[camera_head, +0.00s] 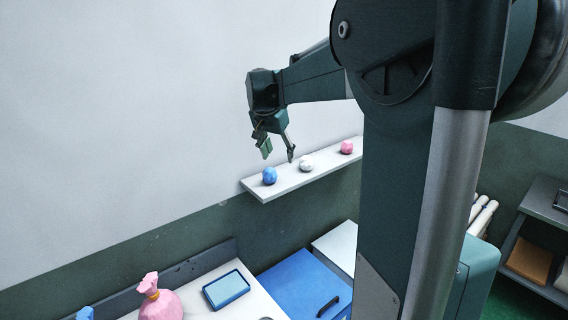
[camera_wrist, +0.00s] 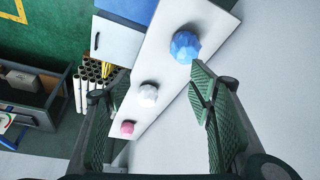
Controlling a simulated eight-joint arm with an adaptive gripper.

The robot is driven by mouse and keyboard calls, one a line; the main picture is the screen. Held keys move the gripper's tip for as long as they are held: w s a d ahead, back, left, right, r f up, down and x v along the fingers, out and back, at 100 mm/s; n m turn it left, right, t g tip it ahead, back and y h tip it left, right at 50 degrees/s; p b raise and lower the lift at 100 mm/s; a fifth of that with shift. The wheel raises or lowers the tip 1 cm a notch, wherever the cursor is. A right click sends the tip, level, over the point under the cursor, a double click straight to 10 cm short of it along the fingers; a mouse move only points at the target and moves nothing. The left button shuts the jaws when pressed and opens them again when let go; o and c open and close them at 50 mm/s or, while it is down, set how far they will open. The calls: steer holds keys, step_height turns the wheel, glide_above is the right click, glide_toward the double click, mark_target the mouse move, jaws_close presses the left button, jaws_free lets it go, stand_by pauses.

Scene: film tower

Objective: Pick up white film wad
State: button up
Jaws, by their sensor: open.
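The white film wad (camera_head: 306,162) sits on a narrow white wall shelf (camera_head: 285,188), between a blue wad (camera_head: 269,176) and a pink wad (camera_head: 347,147). My gripper (camera_head: 277,156) is open and empty above the shelf, over the stretch between the blue and white wads. In the wrist view the white wad (camera_wrist: 148,95) shows between my two open fingers (camera_wrist: 150,112), nearer the left one. The blue wad (camera_wrist: 185,46) is above it in that picture, close to the right fingertip. The pink wad (camera_wrist: 128,127) is below it. No finger visibly touches a wad.
Below the shelf stand a blue cabinet (camera_head: 300,284) and a counter with a pink tied bag (camera_head: 160,299) and a blue-rimmed tray (camera_head: 226,290). A bare wall runs behind the shelf. Pale rolls (camera_wrist: 92,88) and a dark rack (camera_wrist: 38,96) stand farther off.

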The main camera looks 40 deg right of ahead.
mark_target(304, 157)
steer(key=w+d+f+m, duration=0.1)
steer(key=d, duration=0.4)
steer(key=w+d+f+m+g, duration=0.1)
steer(key=w+d+f, duration=0.1)
steer(key=d, duration=0.3)
steer(key=w+d+f+m, duration=0.1)
steer(key=d+m, duration=0.1)
steer(key=d, duration=0.3)
steer(key=shift+w+f+g+h, duration=0.25)
steer(key=shift+f+g+h, duration=0.05)
steer(key=shift+f+g, duration=0.1)
steer(key=shift+x, duration=1.25)
steer(key=shift+p+x, duration=0.3)
steer(key=shift+x, duration=2.35)
steer(key=shift+d, duration=0.15)
steer(key=shift+r, duration=0.1)
steer(key=c, duration=0.9)
